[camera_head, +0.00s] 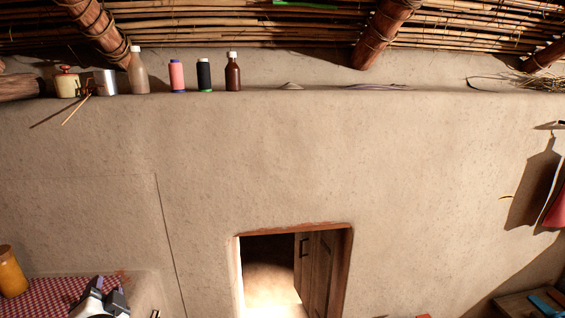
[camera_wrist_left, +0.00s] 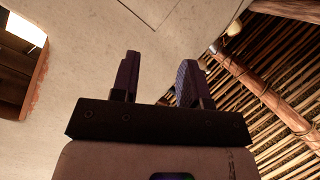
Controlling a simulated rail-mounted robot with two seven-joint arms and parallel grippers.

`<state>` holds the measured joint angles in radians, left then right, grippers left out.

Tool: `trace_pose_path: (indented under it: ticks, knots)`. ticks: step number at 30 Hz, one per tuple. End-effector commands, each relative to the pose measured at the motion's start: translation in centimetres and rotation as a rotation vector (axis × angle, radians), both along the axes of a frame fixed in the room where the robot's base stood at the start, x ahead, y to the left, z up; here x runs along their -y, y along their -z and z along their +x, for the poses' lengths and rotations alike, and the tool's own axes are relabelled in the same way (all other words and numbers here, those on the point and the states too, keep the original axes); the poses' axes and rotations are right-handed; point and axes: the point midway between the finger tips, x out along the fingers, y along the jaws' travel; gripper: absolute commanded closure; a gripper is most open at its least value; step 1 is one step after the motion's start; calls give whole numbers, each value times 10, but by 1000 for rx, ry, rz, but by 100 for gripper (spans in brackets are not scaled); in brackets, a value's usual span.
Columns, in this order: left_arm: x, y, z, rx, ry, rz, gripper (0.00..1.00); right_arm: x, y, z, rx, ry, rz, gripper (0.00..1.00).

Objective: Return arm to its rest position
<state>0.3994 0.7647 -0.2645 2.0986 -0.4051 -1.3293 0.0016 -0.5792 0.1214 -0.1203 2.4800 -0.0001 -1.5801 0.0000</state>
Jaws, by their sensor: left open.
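My left gripper (camera_head: 109,292) shows at the lower left of the head view, in front of a ledge with a red checked cloth. In the left wrist view its two dark fingers (camera_wrist_left: 158,80) stand apart with nothing between them. Beyond them are the plain mud wall and the reed ceiling. My right gripper is in neither view.
A checked cloth (camera_head: 60,290) with an orange jar (camera_head: 11,272) lies on the ledge at lower left. Several bottles and spools, among them a brown bottle (camera_head: 233,75), stand on the high shelf. A doorway (camera_head: 347,270) opens at bottom centre. The middle wall is bare.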

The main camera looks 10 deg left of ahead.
Motion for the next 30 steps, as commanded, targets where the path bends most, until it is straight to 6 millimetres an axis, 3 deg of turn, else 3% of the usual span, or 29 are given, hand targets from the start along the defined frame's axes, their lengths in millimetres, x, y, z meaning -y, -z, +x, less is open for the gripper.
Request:
trace_pose_path:
  ticks: [1,6,9,12,18,24,29,30]
  knots:
    - [21,33,-14,-82,19,-119,59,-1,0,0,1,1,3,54]
    - [91,119,-71,-332,117,-435,59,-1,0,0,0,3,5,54]
    - [136,158,-110,-430,207,-600,59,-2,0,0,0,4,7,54]
    - [168,192,-154,-504,234,-741,59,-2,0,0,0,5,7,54]
    - [196,256,-228,-654,150,-926,59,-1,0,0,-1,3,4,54]
    - [214,297,-288,-786,67,-1023,59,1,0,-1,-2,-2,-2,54]
    - [216,321,-334,-889,7,-1043,59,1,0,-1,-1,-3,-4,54]
    - [216,300,-328,-876,15,-1041,59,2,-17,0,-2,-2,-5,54]
